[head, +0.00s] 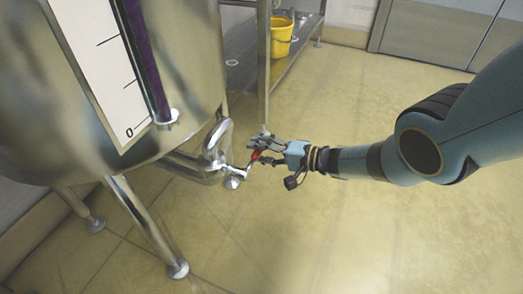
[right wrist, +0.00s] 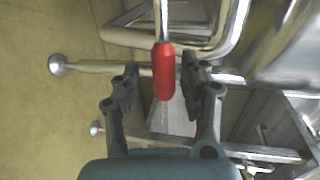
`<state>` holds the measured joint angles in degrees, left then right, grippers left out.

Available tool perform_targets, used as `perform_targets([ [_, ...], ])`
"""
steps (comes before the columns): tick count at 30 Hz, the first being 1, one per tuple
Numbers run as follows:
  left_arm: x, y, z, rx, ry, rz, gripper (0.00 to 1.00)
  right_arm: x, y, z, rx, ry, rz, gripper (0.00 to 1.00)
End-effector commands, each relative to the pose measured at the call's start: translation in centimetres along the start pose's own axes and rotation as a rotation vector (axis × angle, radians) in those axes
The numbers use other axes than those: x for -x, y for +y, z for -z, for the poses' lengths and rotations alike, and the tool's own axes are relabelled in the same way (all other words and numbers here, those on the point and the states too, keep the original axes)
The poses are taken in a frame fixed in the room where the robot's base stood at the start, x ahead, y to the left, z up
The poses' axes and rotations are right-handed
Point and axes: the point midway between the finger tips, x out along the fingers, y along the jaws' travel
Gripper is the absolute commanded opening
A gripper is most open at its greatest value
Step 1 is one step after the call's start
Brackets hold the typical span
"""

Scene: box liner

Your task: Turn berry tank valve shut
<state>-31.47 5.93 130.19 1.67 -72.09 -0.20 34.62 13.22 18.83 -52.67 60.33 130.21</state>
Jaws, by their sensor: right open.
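The berry tank (head: 110,80) is a large steel vessel at the left of the head view, with a level gauge of dark purple liquid. An outlet pipe (head: 215,140) bends out low on its right. The valve handle has a red grip (head: 256,155) at the end of a thin metal lever. In the right wrist view the red grip (right wrist: 163,71) stands between the two fingers of my right gripper (right wrist: 158,82), with gaps on both sides. My right gripper (head: 267,147) is open around the grip. My left gripper is not in view.
Steel tank legs (head: 150,225) stand on the tiled floor at lower left. A metal rack (head: 290,60) with a yellow bucket (head: 281,36) stands behind the gripper. The floor (head: 330,230) in front and to the right is clear.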

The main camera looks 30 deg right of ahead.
Motion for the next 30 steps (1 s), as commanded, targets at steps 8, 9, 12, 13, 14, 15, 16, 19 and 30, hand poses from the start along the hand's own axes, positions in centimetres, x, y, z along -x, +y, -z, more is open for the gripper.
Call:
perform_targets([
  [8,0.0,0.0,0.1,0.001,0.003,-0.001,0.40,0.7,0.0,0.0,0.002,0.000,0.002,0.44],
  [9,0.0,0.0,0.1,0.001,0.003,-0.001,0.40,1.1,0.1,0.1,0.003,0.001,0.001,0.44],
  [12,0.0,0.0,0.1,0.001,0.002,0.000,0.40,2.2,0.0,0.0,0.004,0.000,0.001,0.44],
  [13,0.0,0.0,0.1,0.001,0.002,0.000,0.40,2.6,0.0,-0.1,0.003,-0.001,0.002,0.44],
  [14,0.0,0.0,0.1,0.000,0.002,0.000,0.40,3.4,0.1,-0.1,0.004,0.000,-0.001,0.44],
  [15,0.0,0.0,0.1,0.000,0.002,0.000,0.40,4.4,0.1,0.0,0.004,0.000,-0.002,0.44],
  [16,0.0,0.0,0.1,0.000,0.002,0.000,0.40,5.1,0.1,-0.1,0.005,-0.001,-0.002,0.44],
  [19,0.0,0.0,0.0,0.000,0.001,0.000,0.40,7.5,0.1,0.0,0.003,0.000,-0.002,0.44],
  [30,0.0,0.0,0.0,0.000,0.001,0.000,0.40,12.1,0.1,0.0,0.000,0.002,0.000,0.44],
])
